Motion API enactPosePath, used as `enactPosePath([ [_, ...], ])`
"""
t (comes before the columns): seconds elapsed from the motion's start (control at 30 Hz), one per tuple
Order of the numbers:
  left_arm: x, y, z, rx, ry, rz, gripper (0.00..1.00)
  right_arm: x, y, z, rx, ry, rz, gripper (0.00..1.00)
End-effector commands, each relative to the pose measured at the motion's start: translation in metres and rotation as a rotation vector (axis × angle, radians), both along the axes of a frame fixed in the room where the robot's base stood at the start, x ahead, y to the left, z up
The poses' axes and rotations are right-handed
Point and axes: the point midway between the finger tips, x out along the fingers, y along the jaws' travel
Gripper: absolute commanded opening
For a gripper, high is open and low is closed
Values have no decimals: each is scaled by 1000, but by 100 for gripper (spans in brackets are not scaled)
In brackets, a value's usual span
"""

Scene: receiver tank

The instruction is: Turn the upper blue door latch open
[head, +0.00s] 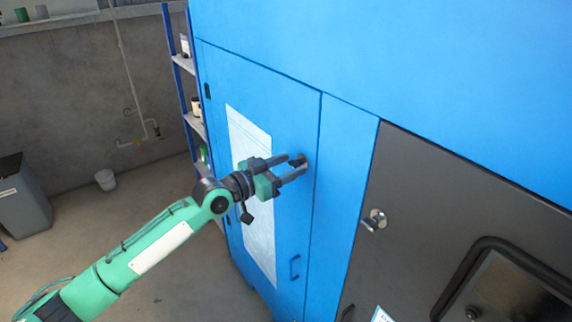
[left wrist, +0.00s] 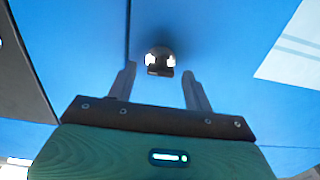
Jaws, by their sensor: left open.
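The upper latch (left wrist: 160,62) is a small dark knob with bright reflections on the blue door (head: 300,110). In the left wrist view it sits just ahead of and between the two fingers. In the head view the latch (head: 303,161) is partly hidden by the fingertips. My left gripper (head: 299,168) is open, with its two dark fingers pointing at the door beside the latch. Its fingers also show in the left wrist view (left wrist: 158,72). I cannot tell whether they touch the latch. My right gripper is in neither view.
A dark grey panel (head: 440,190) with a silver latch (head: 375,219) stands to the right. A blue shelf rack (head: 184,62) stands behind the cabinet. Open floor lies at left.

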Motion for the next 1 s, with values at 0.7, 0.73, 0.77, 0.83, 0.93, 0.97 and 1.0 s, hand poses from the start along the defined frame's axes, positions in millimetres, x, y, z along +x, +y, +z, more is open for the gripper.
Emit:
enactPosePath([
  [0.7,0,1,0,-21,29,1,7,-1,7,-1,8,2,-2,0],
  [0.73,0,1,0,-28,38,1,7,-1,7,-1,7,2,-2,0],
  [0.77,0,1,0,-35,47,1,7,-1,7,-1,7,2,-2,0],
  [0.83,0,1,-1,-57,76,1,7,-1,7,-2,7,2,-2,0],
  [0.93,0,1,0,-96,130,1,7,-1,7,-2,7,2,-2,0],
  [0.97,1,1,0,-111,151,0,7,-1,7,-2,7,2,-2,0],
  [1.0,1,1,0,-130,177,0,7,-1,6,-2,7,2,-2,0],
])
